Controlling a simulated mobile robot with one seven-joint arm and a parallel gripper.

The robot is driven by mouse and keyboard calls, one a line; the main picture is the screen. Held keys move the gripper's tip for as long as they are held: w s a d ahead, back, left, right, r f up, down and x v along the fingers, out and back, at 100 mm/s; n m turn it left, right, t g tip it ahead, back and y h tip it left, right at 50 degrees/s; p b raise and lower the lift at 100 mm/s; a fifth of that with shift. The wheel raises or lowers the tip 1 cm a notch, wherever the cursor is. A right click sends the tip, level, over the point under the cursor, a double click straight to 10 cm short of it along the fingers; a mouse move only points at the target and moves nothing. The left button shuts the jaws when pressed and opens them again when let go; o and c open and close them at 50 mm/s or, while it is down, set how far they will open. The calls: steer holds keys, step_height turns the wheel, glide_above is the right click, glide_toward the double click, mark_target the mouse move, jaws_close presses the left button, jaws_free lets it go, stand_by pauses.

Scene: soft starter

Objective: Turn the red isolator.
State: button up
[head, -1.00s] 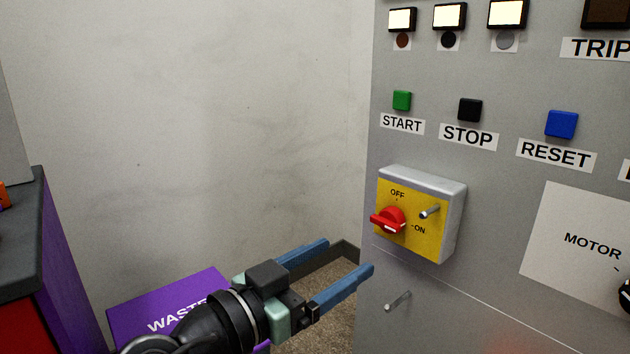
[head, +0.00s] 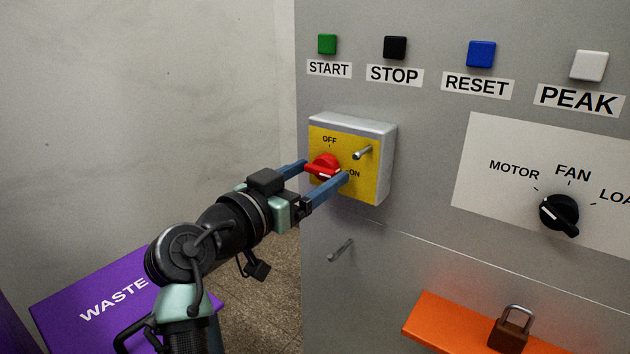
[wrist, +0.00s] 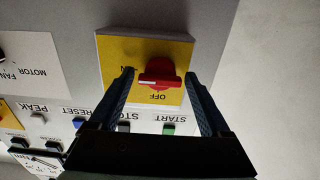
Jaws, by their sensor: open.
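The red isolator (head: 325,166) is a rotary knob on a yellow plate (head: 362,185) with OFF and ON marks, on a grey box on the panel. A white mark on the knob points toward ON. My gripper (head: 327,170) is open, with its blue fingers on either side of the knob. In the wrist view the knob (wrist: 160,73) lies between the fingertips (wrist: 160,75), with a visible gap on each side. I cannot tell whether either finger touches it in the head view.
A metal peg (head: 362,153) sticks out of the yellow plate close to the knob. Another peg (head: 340,250) is below the box. START (head: 327,44), STOP (head: 395,47) and RESET (head: 481,54) buttons are above. A padlock (head: 510,330) stands on an orange shelf (head: 440,318). A purple waste bin (head: 70,310) is at lower left.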

steer(key=shift+w+d, duration=0.1)
steer(key=shift+w, duration=0.05)
steer(key=shift+c, duration=0.2)
steer(key=c, duration=1.1)
